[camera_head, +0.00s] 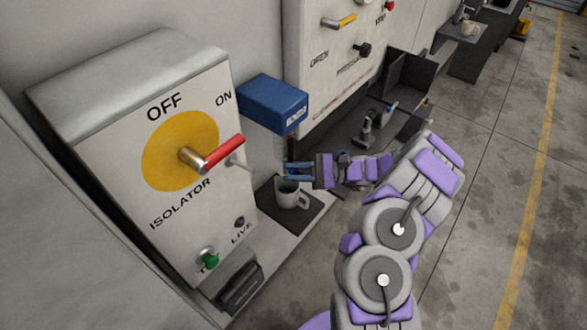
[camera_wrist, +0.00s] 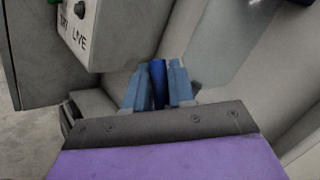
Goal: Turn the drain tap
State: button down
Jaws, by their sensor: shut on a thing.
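My gripper (camera_head: 288,172) reaches in from the right, below a blue box (camera_head: 272,104) on the wall and just above a mug (camera_head: 287,194). In the wrist view, my gripper's light blue fingers (camera_wrist: 158,72) are closed on a darker blue tap handle (camera_wrist: 157,84), which sits between them. The rest of the tap is hidden behind the fingers and the wrist. In the head view I cannot make out the tap handle.
At the left, a metal isolator box with a red lever (camera_head: 222,152) and a green button (camera_head: 208,259) stands close to my gripper. A dark bench (camera_head: 345,150) runs behind my arm. Open floor lies at the right.

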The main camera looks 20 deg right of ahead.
jog(key=shift+d+r+m, duration=0.1)
jog(key=shift+m, duration=0.2)
jog(key=c, duration=1.1)
grip_release()
jog(key=shift+o, duration=0.2)
jog(key=shift+s+f+n+h+b, duration=0.1)
jog(key=shift+f+n+h+b, duration=0.25)
jog(key=shift+n+h+b, duration=0.75)
jog(key=s+d+p, duration=0.2)
jog(key=d+p, duration=0.9)
jog(key=d, duration=0.5)
jog(key=shift+d, duration=0.4)
